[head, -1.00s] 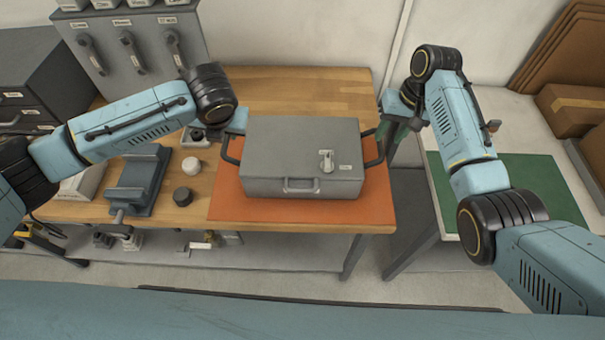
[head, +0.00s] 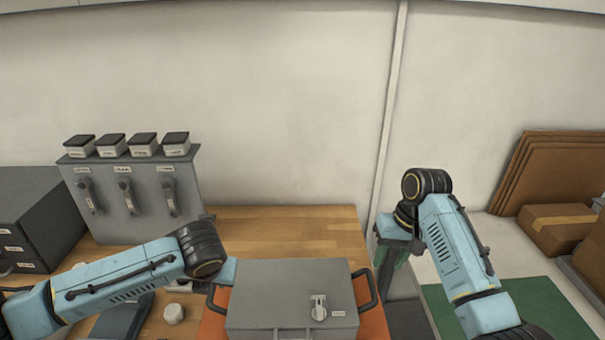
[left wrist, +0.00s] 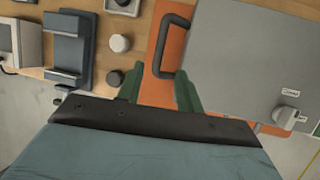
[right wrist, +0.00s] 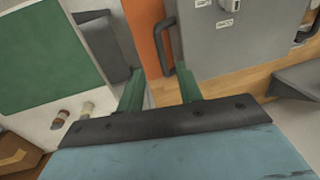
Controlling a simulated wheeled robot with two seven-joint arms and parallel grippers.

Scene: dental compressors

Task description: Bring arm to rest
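A grey metal case (head: 290,292) with black side handles and a front latch sits on an orange mat (head: 374,322) on the wooden bench. My left gripper (left wrist: 159,72) is open, and the case's left handle (left wrist: 163,50) lies at and just beyond its parted green fingertips. My right gripper (right wrist: 160,74) is open, and the case's right handle (right wrist: 164,48) lies just ahead of its fingertips. Neither gripper is shut on a handle. In the head view the right gripper (head: 384,254) is beside the right handle; the left fingers are hidden behind my left wrist.
A grey panel with levers (head: 135,195) and dark drawers (head: 40,220) stand at the back left. A grey cradle (left wrist: 68,50), a white knob (left wrist: 120,43) and a black knob (left wrist: 115,77) lie left of the case. A green-topped surface (head: 540,306) and cardboard boxes (head: 557,230) are at the right.

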